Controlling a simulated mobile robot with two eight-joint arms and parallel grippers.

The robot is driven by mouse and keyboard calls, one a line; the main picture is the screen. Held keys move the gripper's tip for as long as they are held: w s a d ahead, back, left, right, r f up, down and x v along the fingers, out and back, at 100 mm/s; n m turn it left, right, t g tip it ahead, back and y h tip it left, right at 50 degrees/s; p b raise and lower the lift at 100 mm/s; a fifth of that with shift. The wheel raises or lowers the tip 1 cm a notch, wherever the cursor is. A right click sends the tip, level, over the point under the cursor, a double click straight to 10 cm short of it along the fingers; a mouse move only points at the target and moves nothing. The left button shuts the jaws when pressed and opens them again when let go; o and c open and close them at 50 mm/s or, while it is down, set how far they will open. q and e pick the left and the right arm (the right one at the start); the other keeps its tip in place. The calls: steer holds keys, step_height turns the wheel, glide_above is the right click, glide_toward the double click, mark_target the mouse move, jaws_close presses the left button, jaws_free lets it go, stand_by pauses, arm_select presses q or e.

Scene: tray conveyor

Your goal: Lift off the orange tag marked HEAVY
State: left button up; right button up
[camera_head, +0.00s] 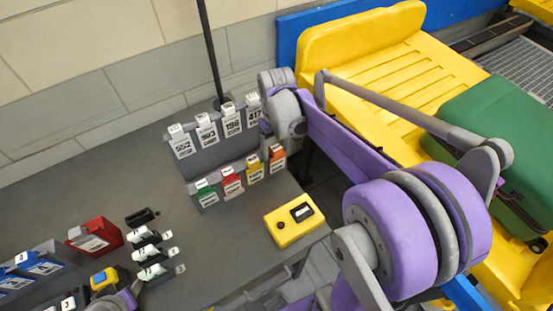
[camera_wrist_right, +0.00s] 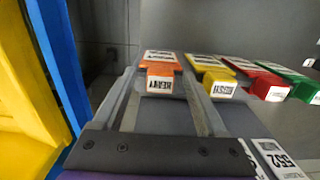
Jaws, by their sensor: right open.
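The orange tag (camera_head: 277,157) hangs at the right end of the front rack, beside yellow, red and green tags. In the right wrist view the orange tag (camera_wrist_right: 160,72) shows its HEAVY lettering and lies ahead, between the lines of the two grey fingers. My right gripper (camera_wrist_right: 163,105) is open and empty, with the tag just beyond the fingertips. In the head view my right arm reaches over the back rack and its fingers are mostly hidden. Part of my left gripper (camera_head: 130,296) shows at the bottom left; its jaws are unclear.
The yellow tag (camera_head: 255,168) hangs close beside the orange one. White numbered tags (camera_head: 206,128) hang on the back rack, with a black pole behind. A yellow box (camera_head: 294,220) sits near the table's right edge. A yellow conveyor (camera_head: 400,60) bears a green case (camera_head: 500,120).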

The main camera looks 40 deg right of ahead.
steer(key=shift+c, duration=0.3)
jaws_close()
steer(key=shift+r, duration=0.1)
steer(key=shift+r, duration=0.5)
steer(key=r, duration=0.4)
steer(key=s+r, duration=0.1)
steer(key=r, duration=0.1)
steer(key=shift+a, duration=0.4)
steer(key=s+a+b, duration=0.1)
steer(key=s+a, duration=0.7)
steer(key=a, duration=0.2)
steer(key=shift+a, duration=0.2)
